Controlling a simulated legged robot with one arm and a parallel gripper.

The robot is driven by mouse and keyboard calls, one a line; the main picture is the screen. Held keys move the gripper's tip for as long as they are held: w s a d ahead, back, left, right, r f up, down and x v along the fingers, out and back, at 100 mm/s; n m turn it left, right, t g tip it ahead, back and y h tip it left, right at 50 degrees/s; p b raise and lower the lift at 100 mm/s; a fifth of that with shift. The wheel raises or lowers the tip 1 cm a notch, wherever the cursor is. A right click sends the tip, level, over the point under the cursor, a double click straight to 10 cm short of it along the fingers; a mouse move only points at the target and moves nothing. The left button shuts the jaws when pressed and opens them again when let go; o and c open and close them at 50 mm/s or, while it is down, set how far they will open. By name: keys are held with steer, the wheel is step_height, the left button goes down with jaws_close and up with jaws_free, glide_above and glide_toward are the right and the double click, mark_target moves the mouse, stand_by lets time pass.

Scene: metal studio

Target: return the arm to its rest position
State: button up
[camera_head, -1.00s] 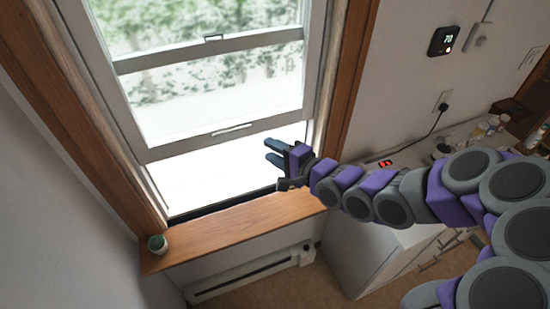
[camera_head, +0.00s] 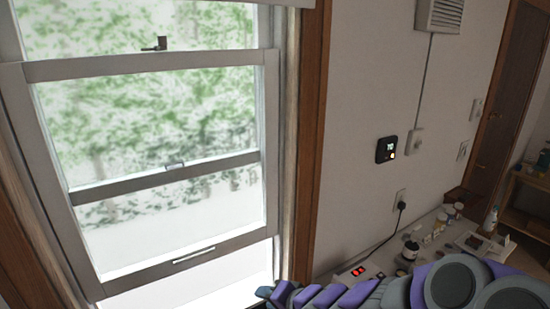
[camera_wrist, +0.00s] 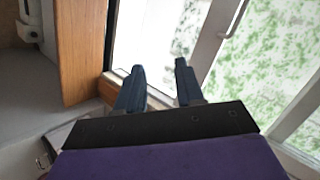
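My gripper shows in the wrist view (camera_wrist: 158,88) with its two dark blue fingers spread apart and nothing between them. Behind the fingers are the window frame and the bright gap of the window. In the head view my grey and purple arm (camera_head: 345,296) runs along the bottom right edge.
The window's lower sash (camera_head: 190,256) is raised, with a bright gap below it. A counter (camera_head: 400,257) at right holds several small bottles and a red-lit clock (camera_head: 358,271). A thermostat (camera_head: 386,149) is on the wall, with a plugged outlet (camera_head: 399,199) below.

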steer(key=s+d+n+g+h, duration=0.3)
steer(key=s+d+g+h, duration=0.35)
steer(key=s+d, duration=0.85)
steer(key=s+r+n+g+h+b, duration=0.1)
steer(key=s+r+n+g, duration=0.1)
steer(key=s, duration=1.4)
steer(key=shift+s+d+r+g, duration=0.35)
steer(key=shift+g, duration=0.1)
steer(key=shift+o, duration=0.4)
stand_by(0.5)
